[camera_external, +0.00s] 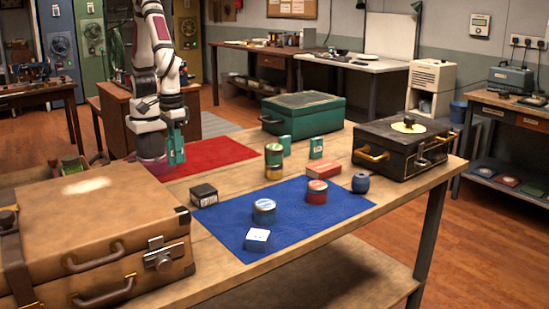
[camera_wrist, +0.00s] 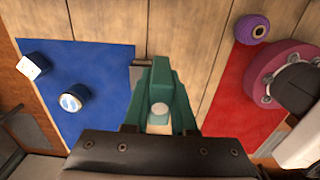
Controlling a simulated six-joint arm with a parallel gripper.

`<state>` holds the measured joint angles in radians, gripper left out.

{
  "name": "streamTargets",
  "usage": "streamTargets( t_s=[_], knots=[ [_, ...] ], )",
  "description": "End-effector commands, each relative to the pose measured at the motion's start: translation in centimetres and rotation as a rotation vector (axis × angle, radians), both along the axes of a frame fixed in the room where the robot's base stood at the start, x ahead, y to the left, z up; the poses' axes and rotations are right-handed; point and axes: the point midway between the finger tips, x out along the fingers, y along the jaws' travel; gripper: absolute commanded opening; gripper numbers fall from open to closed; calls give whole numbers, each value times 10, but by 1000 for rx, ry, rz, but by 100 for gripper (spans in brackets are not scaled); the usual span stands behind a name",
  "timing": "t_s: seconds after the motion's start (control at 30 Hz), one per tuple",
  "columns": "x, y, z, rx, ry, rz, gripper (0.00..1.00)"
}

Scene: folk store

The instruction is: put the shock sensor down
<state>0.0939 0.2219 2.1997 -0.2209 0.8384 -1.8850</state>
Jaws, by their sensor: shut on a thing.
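My gripper (camera_wrist: 160,85) has green fingers and is shut on a small pale piece with a round whitish top, the shock sensor (camera_wrist: 159,112) by its place. Most of it is hidden between the fingers. In the outside view my gripper (camera_external: 175,150) hangs over the table, near the red cloth (camera_external: 222,155). The held piece cannot be made out there. In the wrist view the fingers stand over bare planks between the blue mat (camera_wrist: 95,60) and the red cloth (camera_wrist: 235,95).
A small dark box (camera_external: 203,195) lies at the blue mat's edge. A white cube (camera_external: 257,240) and several tins stand on the mat. A pink tambourine (camera_wrist: 270,75) and purple ball (camera_wrist: 251,27) are near the red cloth. A brown suitcase (camera_external: 90,220) fills the near left.

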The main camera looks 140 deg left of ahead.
Motion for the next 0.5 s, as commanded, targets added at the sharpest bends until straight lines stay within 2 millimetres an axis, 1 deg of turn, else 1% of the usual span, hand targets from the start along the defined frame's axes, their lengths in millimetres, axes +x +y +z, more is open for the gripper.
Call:
streamTargets(
  t_s=[0.03,0.1,0.2,0.3,0.4,0.5],
  knots=[
    [6,15,-10,0,5,8,0],
    [15,33,-22,0,3,6,0],
    [25,50,-33,0,1,3,0],
    [28,58,-42,0,2,0,0],
    [28,59,-64,0,4,-2,0],
    [29,59,-78,0,1,-3,0]
  ],
)
